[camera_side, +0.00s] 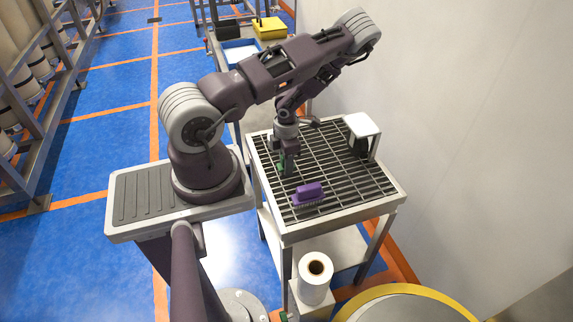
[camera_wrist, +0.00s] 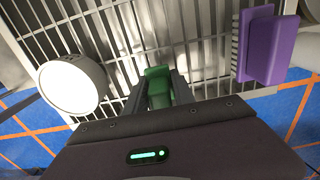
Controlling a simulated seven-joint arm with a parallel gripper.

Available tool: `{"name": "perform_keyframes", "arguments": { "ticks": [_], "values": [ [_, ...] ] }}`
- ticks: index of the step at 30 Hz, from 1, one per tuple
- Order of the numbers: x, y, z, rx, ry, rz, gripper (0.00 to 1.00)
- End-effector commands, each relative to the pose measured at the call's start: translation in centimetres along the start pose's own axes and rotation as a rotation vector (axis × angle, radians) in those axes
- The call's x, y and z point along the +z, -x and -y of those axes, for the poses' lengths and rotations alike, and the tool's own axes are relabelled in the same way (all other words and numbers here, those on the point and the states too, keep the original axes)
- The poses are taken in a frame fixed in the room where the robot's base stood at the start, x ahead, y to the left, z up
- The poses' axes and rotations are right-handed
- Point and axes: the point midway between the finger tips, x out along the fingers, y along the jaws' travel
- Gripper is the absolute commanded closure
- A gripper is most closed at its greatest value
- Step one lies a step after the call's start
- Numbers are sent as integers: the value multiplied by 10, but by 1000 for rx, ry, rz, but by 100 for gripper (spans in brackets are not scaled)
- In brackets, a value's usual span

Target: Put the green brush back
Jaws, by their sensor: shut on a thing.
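My gripper (camera_side: 286,170) points down over the left part of the slatted table top (camera_side: 346,205). It is shut on the green brush (camera_side: 280,168), which shows as a small green patch at the fingers. In the wrist view the green brush (camera_wrist: 158,84) sits between the two fingers of my gripper (camera_wrist: 160,92). Its lower part is hidden by the gripper body. I cannot tell whether it touches the slats.
A purple brush (camera_side: 309,192) lies on the slats just right of my gripper; it also shows in the wrist view (camera_wrist: 268,45). A white-topped stand (camera_side: 361,125) stands at the back right. A round white-faced thing (camera_wrist: 72,85) is at left in the wrist view. Slats between are bare.

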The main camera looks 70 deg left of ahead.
Motion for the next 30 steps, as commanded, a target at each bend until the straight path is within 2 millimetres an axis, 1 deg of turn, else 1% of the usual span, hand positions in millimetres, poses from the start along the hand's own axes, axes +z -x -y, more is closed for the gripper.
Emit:
{"name": "perform_keyframes", "arguments": {
  "ticks": [10, 11, 12, 14, 22, 25, 28, 30],
  "values": [
    [0, -4, 0, 0, 1, 0, 100],
    [0, -5, 0, 0, 1, 0, 68],
    [0, -4, 0, 0, 1, 0, 60],
    [0, -4, 0, 0, 1, 0, 48],
    [0, -4, 0, 0, 1, 1, 48],
    [1, 0, 0, 1, 2, 2, 48],
    [2, 15, -1, 1, 3, 3, 48],
    [2, 31, 0, 1, 4, 6, 48]
  ]
}}
